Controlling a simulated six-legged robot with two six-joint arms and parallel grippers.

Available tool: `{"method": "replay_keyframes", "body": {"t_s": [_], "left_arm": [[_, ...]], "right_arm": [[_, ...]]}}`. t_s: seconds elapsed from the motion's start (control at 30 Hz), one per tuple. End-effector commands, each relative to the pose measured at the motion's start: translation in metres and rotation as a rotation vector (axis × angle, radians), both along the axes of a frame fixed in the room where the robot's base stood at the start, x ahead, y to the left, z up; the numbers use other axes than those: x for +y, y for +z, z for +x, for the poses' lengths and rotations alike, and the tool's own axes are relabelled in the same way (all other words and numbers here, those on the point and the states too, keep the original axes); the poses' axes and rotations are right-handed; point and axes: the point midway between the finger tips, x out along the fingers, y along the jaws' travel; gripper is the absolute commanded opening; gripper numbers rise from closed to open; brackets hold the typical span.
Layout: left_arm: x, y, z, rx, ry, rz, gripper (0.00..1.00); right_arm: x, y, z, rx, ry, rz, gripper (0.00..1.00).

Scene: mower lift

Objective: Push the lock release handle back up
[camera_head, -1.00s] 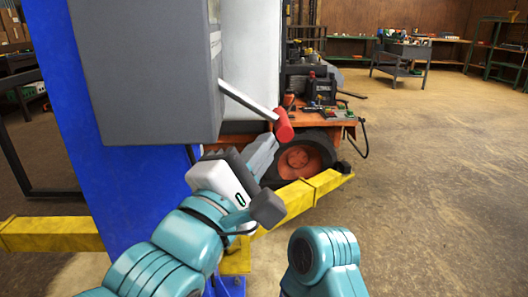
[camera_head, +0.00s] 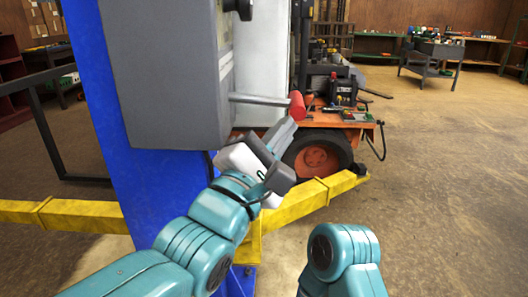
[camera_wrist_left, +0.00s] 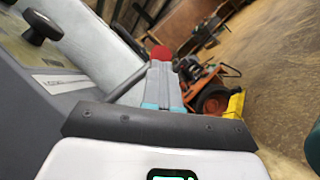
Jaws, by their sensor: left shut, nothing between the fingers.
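The lock release handle is a thin metal rod (camera_head: 260,99) with a red grip (camera_head: 297,105), sticking out to the right from the grey control box (camera_head: 165,75) and nearly level. My left gripper (camera_head: 287,128) is shut and empty, its fingertips just below the red grip. In the left wrist view the red grip (camera_wrist_left: 160,52) shows right beyond the tips of the shut fingers (camera_wrist_left: 160,82). I cannot tell for sure whether they touch. Only a teal link of my right arm shows; its gripper is out of view.
The box is on a blue post (camera_head: 105,110) with yellow lift arms (camera_head: 320,192) low down. An orange mower (camera_head: 325,150) stands behind the handle. A black knob (camera_head: 240,8) juts from the box above. Open floor lies to the right.

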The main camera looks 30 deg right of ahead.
Motion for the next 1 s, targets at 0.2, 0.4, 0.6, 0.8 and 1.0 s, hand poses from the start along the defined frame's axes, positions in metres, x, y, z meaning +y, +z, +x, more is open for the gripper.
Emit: {"method": "replay_keyframes", "body": {"t_s": [0.2, 0.4, 0.6, 0.8, 1.0], "left_arm": [[-0.001, 0.004, -0.001, 0.004, -0.001, 0.009, 0.0], [-0.001, 0.006, -0.002, 0.004, -0.001, 0.009, 0.0], [-0.001, 0.006, -0.003, 0.002, -0.001, 0.009, 0.0], [-0.001, 0.006, -0.004, 0.002, -0.002, 0.009, 0.0], [0.01, 0.002, -0.01, 0.002, -0.002, 0.008, 0.0]], "right_arm": [[0.001, 0.007, -0.001, 0.002, 0.006, 0.001, 0.0], [0.002, 0.008, -0.002, 0.002, 0.007, 0.002, 0.0], [0.002, 0.008, -0.002, 0.002, 0.007, 0.002, 0.0], [0.002, 0.008, -0.002, 0.002, 0.007, 0.002, 0.0], [0.002, 0.008, -0.002, 0.003, 0.006, 0.002, 0.0]]}}
